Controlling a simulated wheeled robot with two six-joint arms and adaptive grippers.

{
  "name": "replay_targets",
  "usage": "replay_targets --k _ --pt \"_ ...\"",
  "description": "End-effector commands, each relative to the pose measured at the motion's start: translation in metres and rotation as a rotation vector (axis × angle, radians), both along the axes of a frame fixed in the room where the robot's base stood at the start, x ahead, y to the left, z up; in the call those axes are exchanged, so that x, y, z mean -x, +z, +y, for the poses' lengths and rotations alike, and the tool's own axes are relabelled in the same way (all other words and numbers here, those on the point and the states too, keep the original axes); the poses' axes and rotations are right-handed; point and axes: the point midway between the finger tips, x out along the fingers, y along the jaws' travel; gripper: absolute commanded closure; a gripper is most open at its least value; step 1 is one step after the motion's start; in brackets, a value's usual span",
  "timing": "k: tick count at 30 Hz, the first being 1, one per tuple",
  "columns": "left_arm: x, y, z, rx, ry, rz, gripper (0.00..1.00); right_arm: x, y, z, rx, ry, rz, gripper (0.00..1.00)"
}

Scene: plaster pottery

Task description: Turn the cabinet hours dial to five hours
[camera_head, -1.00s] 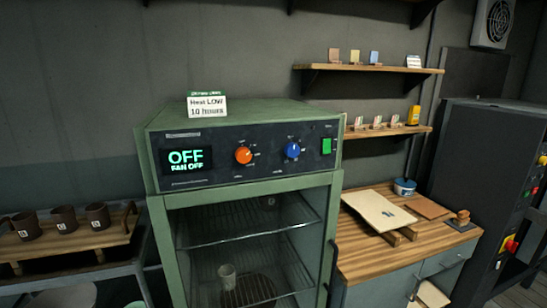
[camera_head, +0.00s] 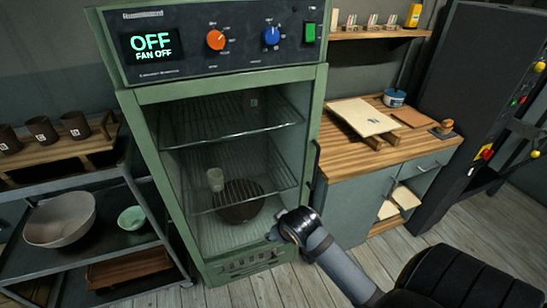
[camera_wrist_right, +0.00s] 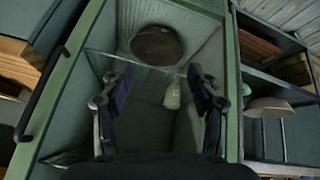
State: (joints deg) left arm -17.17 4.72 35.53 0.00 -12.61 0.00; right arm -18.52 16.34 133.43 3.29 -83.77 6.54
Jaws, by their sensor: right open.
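The green cabinet (camera_head: 222,85) has a dark panel with an orange knob (camera_head: 216,40) and a blue knob (camera_head: 271,36). Their labels are too small to read, so I cannot tell which is the hours dial or its setting. The display (camera_head: 151,45) reads OFF and FAN OFF. My right gripper (camera_wrist_right: 158,85) is open and empty in the right wrist view, its two fingers apart, facing the cabinet front. In the head view my right arm reaches up to the cabinet's lower front, well below the knobs. My left gripper is not in view.
A green switch (camera_head: 309,32) is right of the blue knob. A black handle (camera_head: 316,162) runs down the cabinet's right edge. Inside are a pale cup (camera_head: 215,179) and a brown bowl (camera_head: 238,203). A wooden worktop (camera_head: 345,160) is right; a shelf cart with bowls is left.

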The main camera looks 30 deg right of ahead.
Motion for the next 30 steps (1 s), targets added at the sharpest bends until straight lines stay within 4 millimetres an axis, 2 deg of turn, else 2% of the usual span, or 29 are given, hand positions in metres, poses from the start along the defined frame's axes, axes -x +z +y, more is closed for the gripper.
replay_targets --k 1,2,3,5,6,8,9,12,13,15,18,24,26,30 --pt "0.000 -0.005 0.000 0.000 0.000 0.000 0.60 -0.027 0.054 -0.006 0.032 0.007 -0.115 0.40" --pt "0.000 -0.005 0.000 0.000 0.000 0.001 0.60 -0.040 0.085 -0.009 0.046 0.006 -0.180 0.40" --pt "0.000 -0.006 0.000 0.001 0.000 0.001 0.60 -0.056 0.129 -0.014 0.066 0.003 -0.270 0.40" --pt "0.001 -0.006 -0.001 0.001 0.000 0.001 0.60 -0.076 0.192 -0.021 0.093 -0.007 -0.403 0.40" --pt "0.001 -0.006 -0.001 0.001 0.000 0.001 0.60 -0.086 0.234 -0.027 0.111 -0.019 -0.491 0.40" --pt "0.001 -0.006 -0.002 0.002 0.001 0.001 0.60 -0.094 0.295 -0.035 0.134 -0.038 -0.617 0.40" --pt "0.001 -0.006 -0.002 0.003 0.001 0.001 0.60 -0.095 0.333 -0.040 0.147 -0.051 -0.695 0.40" --pt "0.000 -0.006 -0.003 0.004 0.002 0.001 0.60 -0.089 0.409 -0.051 0.171 -0.086 -0.853 0.40" --pt "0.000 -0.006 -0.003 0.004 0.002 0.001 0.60 -0.086 0.426 -0.053 0.176 -0.093 -0.887 0.40" --pt "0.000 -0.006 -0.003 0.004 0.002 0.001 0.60 -0.078 0.455 -0.057 0.183 -0.110 -0.949 0.40" --pt "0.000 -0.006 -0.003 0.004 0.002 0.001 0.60 -0.073 0.474 -0.060 0.185 -0.121 -0.990 0.40" --pt "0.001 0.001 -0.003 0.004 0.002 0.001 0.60 -0.078 0.478 -0.062 0.181 -0.125 -0.993 0.40" --pt "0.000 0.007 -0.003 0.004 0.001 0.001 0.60 -0.086 0.480 -0.064 0.177 -0.124 -0.993 0.40" --pt "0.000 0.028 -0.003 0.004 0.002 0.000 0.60 -0.114 0.482 -0.073 0.173 -0.126 -0.990 0.40"
